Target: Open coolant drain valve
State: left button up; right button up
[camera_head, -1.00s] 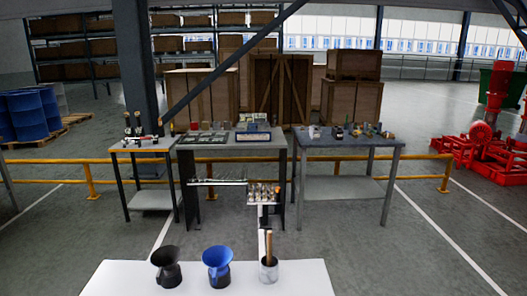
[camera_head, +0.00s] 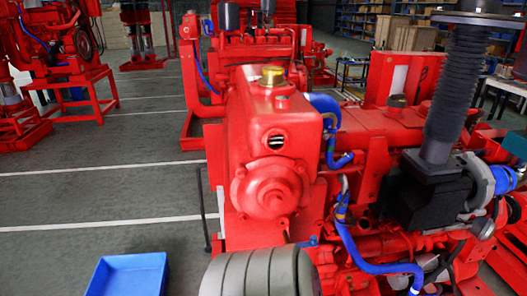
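A red diesel engine (camera_head: 275,140) fills the middle and right of the head view. Its upright red front housing (camera_head: 245,100) has a brass cap (camera_head: 272,75) on top and a round opening on its face. Blue hoses (camera_head: 335,150) run along its right side. A small blue part (camera_head: 308,242), perhaps a valve handle, sits low right of the housing. I cannot tell for sure whether it is the coolant drain valve. Neither of my grippers is in view.
A blue tray (camera_head: 128,258) is at the lower left. A grey ribbed cylinder (camera_head: 255,275) is at the bottom centre. A black corrugated pipe (camera_head: 455,90) rises at the right. More red machines (camera_head: 65,40) stand behind.

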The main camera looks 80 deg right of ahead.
aim_at(314, 242)
jog(key=z, duration=2.95)
